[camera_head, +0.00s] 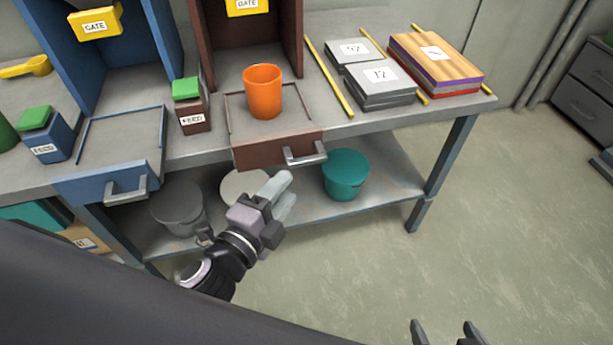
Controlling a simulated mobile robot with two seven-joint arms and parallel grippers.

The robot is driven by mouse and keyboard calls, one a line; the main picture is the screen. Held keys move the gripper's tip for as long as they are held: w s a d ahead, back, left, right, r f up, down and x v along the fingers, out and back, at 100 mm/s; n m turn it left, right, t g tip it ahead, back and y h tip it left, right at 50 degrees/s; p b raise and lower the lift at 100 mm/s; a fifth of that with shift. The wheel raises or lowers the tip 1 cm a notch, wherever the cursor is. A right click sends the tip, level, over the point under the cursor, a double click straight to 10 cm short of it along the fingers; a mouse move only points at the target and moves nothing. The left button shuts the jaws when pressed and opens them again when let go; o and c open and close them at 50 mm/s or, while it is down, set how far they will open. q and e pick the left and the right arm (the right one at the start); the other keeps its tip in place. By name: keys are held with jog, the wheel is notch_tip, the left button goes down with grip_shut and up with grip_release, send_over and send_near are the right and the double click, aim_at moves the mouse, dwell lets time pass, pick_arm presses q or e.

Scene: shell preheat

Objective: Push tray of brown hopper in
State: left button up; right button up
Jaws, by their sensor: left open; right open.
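The brown hopper (293,35) stands on the bench with a yellow gate sign (247,5) on its front. Its tray (262,153) sticks out at the bench's front edge, with a silver bar handle (306,157) on its brown front. An orange cup (263,92) stands upright on the tray. My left gripper (282,196) is open and empty, below and slightly left of the handle in the picture, with no clear contact. My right gripper (447,332) is open and empty at the bottom edge, partly cut off and away from the bench.
A blue hopper tray (110,180) sticks out at left. Blue (45,140) and brown (194,118) feed boxes flank it. Grey plates (380,92), yellow rods and a board stack (435,60) lie at right. A teal bucket (346,180) stands on the lower shelf.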

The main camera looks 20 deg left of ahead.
aim_at(303, 165)
pick_arm(q)
jog(key=shift+w+d+r+m+t+h, duration=0.25)
jog(key=shift+r+m, duration=0.15)
jog(key=shift+m, duration=0.2)
jog(key=shift+w+d+r+m+t+h, duration=0.2)
jog(key=shift+r+m, duration=0.15)
jog(key=shift+m, duration=0.25)
jog(key=shift+y, duration=0.25)
jog(key=shift+x, duration=3.4)
grip_shut()
